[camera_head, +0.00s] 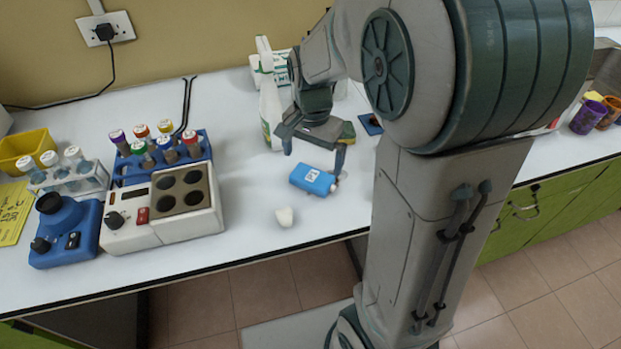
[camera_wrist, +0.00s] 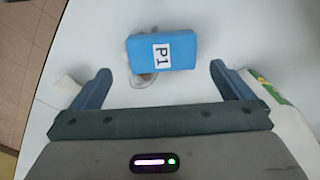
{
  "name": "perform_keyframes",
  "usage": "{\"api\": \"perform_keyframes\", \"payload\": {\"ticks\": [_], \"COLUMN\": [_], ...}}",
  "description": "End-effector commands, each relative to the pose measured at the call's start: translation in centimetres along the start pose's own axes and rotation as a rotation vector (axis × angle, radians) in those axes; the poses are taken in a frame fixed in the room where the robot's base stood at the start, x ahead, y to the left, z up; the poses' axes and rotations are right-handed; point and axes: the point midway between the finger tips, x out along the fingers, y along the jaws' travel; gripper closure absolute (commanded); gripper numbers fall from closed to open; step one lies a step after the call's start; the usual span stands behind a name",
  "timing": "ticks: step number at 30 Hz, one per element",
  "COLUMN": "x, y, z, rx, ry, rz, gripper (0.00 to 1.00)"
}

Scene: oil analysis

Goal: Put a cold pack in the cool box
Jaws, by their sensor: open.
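A blue cold pack (camera_head: 312,180) with a white label lies on the white bench, below and in front of my gripper (camera_head: 314,152). In the wrist view the cold pack (camera_wrist: 162,47) shows its "P1" label, and it lies ahead of my fingertips (camera_wrist: 161,69), roughly centred between them. My gripper is open and empty, above the bench and apart from the pack. A clear round part shows at the pack's near edge in the wrist view. I cannot make out a cool box in either view; my arm hides part of the bench.
A white spray bottle (camera_head: 270,108) stands close behind my gripper. A white four-well block (camera_head: 165,208), a tube rack (camera_head: 160,160) and a blue device (camera_head: 68,228) stand left. Coloured cups (camera_head: 588,116) stand far right.

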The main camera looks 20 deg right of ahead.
Motion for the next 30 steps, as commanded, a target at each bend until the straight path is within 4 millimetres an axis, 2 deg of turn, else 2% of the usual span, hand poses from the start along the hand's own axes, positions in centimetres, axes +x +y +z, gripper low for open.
{"api": "perform_keyframes", "payload": {"ticks": [3,8,18,26,27,30], "x": [1.4,2.4,6.7,7.0,7.0,7.0], "y": [0.0,0.0,-0.2,-0.2,-0.2,-0.2], "z": [0.0,-0.1,-0.4,-0.5,-0.5,-0.5], "rx": [0.0,-0.001,0.0,-0.001,-0.001,-0.001], "ry": [-0.001,0.0,-0.001,0.001,0.001,0.001], "rz": [0.001,0.001,0.002,-0.001,-0.001,-0.001], "gripper": [0.0,0.0,0.0,0.0,0.06,0.33]}}
